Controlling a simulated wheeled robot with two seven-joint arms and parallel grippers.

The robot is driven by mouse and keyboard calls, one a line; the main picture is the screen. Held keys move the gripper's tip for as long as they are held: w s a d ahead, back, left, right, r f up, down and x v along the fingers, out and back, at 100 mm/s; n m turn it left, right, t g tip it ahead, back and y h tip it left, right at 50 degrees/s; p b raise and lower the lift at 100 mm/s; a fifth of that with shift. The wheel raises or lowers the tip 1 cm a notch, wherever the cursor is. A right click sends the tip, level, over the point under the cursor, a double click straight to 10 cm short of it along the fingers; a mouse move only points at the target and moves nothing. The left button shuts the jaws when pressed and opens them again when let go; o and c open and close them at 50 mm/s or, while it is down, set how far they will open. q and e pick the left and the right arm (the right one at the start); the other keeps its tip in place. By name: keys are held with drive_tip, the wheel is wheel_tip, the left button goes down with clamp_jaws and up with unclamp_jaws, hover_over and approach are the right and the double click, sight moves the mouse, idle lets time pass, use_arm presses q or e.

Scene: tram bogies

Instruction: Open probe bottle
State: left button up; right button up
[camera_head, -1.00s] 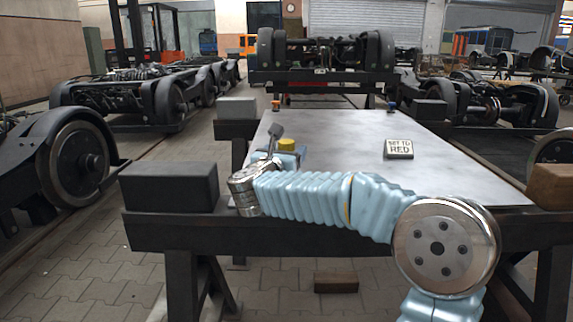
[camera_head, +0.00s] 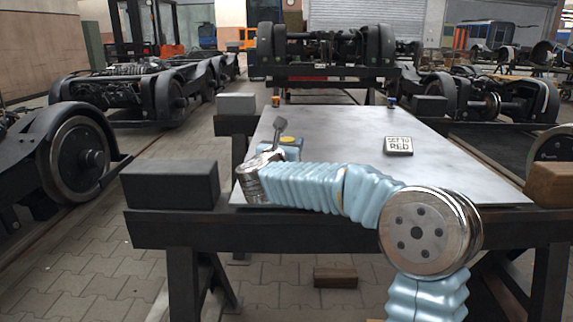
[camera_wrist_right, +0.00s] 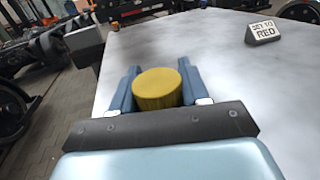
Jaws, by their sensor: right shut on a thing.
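A round yellow cap (camera_wrist_right: 158,88) sits between the two blue fingers of my right gripper (camera_wrist_right: 159,72) in the right wrist view. The fingers are shut on its sides. In the head view the yellow cap (camera_head: 287,140) shows as a small patch at my right gripper (camera_head: 290,147), over the left part of the metal table top (camera_head: 335,135). Any bottle body below the cap is hidden by the gripper. I cannot tell whether the cap touches anything below. My left gripper is not in view.
A "SET TO RED" block (camera_head: 398,146) stands on the table to the right. A small orange item (camera_head: 276,101) and a small blue one (camera_head: 391,101) are at the back edge. The table's middle is clear.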

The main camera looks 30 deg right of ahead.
drive_tip(key=shift+w+r, duration=0.1)
drive_tip(key=shift+r, duration=0.35)
drive_tip(key=s+r, duration=0.4)
drive_tip(key=s+r+b, duration=0.1)
drive_tip(key=s+r, duration=0.3)
drive_tip(key=s, duration=0.1)
drive_tip(key=s+r, duration=0.4)
drive_tip(key=s, duration=0.1)
drive_tip(key=shift+d, duration=0.25)
drive_tip(key=o, duration=0.5)
clamp_jaws()
drive_tip(key=shift+s+f, duration=0.1)
